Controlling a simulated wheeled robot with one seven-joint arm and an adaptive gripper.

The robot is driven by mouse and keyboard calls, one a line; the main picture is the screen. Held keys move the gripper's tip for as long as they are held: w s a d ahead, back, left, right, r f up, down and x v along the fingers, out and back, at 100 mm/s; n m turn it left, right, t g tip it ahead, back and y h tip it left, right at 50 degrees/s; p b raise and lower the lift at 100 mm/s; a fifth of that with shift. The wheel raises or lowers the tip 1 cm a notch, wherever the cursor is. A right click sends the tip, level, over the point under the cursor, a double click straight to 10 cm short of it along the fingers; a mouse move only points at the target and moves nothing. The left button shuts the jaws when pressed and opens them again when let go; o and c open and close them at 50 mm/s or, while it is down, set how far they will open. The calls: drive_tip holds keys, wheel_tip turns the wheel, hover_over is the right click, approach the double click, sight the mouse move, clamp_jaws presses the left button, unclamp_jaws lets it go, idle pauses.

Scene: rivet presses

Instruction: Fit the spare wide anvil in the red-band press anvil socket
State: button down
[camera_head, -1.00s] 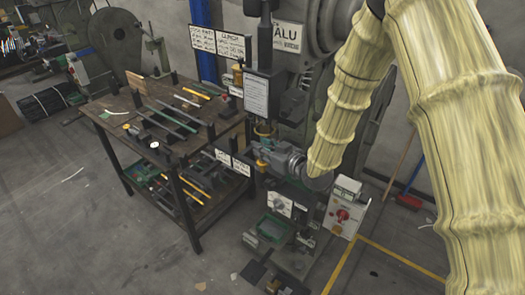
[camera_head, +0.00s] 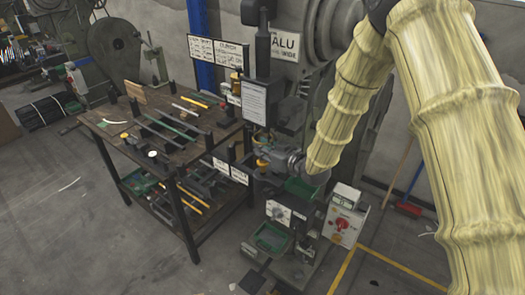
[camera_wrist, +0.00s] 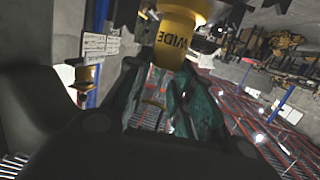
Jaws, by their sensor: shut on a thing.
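My gripper (camera_wrist: 160,85) is shut on a yellow cylindrical piece lettered WIDE (camera_wrist: 178,42), taken to be the spare wide anvil. It shows at the top centre of the wrist view, beyond the dark and teal fingers. In the head view my gripper (camera_head: 268,160) is in front of the grey press (camera_head: 318,50), with a small yellow part at its end. No red band can be made out on the press, and I cannot make out the anvil socket. I cannot tell whether the anvil touches the press.
A workbench (camera_head: 112,133) with tools stands left of the press. Small hanging signs (camera_head: 230,170) are close beside my gripper. A green bin (camera_head: 272,237) and a control box with a red knob (camera_head: 343,222) are below. A broom (camera_head: 408,208) stands at the right.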

sight(264, 162)
drive_tip(key=shift+f+b, duration=1.25)
drive_tip(key=shift+f, duration=0.65)
drive_tip(key=shift+f, duration=0.1)
drive_tip(key=c, duration=1.1)
unclamp_jaws()
drive_tip(key=shift+c, duration=0.2)
drive_tip(key=v, duration=1.2)
drive_tip(key=shift+s+d, duration=0.1)
